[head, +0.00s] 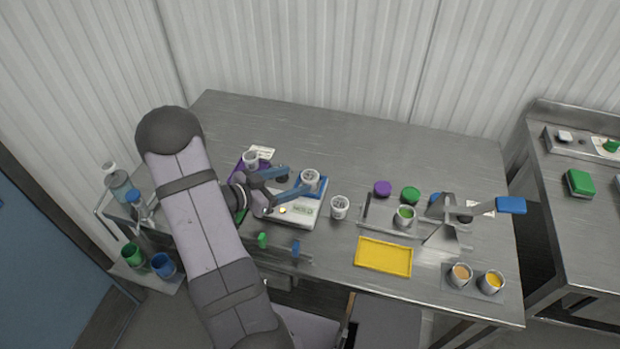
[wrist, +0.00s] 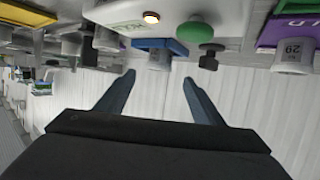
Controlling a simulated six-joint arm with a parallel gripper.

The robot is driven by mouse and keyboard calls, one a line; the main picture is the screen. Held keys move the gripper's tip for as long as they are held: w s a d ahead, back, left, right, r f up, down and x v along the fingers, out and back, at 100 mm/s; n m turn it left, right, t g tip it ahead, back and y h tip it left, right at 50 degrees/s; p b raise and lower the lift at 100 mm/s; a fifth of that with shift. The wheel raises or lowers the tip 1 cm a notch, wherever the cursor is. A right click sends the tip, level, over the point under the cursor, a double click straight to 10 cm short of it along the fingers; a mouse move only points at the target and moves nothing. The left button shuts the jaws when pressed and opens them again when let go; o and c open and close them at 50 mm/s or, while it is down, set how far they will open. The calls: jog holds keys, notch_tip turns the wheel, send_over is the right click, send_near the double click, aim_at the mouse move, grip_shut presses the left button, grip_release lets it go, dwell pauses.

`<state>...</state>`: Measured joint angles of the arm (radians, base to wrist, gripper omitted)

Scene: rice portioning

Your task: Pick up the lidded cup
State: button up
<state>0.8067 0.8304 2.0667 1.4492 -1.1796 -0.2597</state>
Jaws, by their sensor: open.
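That view appears upside down. I cannot make out a lid on this cup.
Purple (head: 382,188) and green (head: 410,194) round pieces lie right of the scale. A yellow tray (head: 384,257) is near the front edge. Cups with orange (head: 460,275) and yellow (head: 491,282) contents stand front right. The table's back middle is clear.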

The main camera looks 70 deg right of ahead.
aim_at(310, 175)
jog(key=shift+x, duration=1.15)
jog(key=shift+s+d+f+p, duration=0.1)
jog(key=shift+s+d+p, duration=0.3)
jog(key=shift+p, duration=0.3)
jog(key=shift+p+x, duration=0.9)
jog(key=shift+x, duration=1.15)
jog(key=shift+f, duration=0.15)
jog(key=shift+a, duration=0.1)
jog(key=shift+c, duration=0.2)
jog(key=c, duration=1.1)
jog(key=shift+c, duration=0.4)
jog(key=shift+r+b, duration=1.15)
jog(key=shift+r, duration=3.85)
